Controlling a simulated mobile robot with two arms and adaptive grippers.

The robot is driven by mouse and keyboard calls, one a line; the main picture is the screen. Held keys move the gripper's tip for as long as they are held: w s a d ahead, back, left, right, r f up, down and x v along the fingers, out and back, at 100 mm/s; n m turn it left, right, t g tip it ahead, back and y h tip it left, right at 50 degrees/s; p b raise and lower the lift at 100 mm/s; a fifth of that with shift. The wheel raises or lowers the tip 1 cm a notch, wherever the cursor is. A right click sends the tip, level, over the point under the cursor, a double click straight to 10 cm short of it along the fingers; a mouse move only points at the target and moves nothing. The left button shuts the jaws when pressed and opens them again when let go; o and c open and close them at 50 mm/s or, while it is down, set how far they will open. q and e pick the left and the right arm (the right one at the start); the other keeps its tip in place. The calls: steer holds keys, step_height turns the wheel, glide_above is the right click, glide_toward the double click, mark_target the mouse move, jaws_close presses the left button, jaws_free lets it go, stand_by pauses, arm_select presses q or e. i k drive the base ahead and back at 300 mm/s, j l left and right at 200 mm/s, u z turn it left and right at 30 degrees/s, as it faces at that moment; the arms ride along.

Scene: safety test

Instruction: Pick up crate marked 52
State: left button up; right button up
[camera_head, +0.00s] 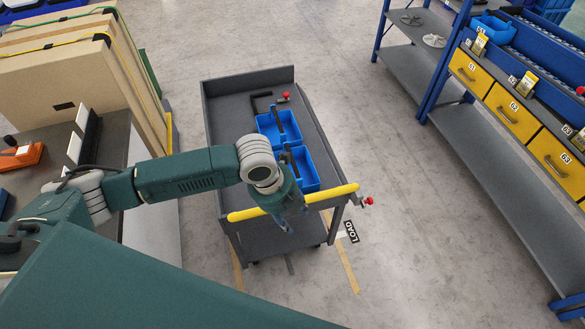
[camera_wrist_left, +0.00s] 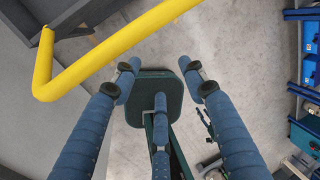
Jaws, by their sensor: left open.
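Two blue crates (camera_head: 276,128) (camera_head: 304,168) stand on the grey cart (camera_head: 227,122), one behind the other. No number is readable on either, and my left arm partly hides the nearer one. My left gripper (camera_head: 290,214) is open and empty, pointing down at the near end of the cart, by its yellow handle (camera_head: 246,215). In the left wrist view the blue fingers (camera_wrist_left: 160,85) are spread with nothing held between them, and the yellow handle (camera_wrist_left: 110,48) runs to the upper left, beside the fingers. My right gripper is not in view.
A blue-framed shelf (camera_head: 430,70) with yellow numbered drawers (camera_head: 512,113) stands at the right. A workbench (camera_head: 110,135) and upright boards (camera_head: 65,75) are at the left. Floor between cart and shelf is clear.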

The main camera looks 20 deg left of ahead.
mark_target(302, 167)
steer(key=i+j, duration=0.25)
steer(key=i, duration=0.25)
steer(key=i+j, duration=0.25)
steer(key=i, duration=0.25)
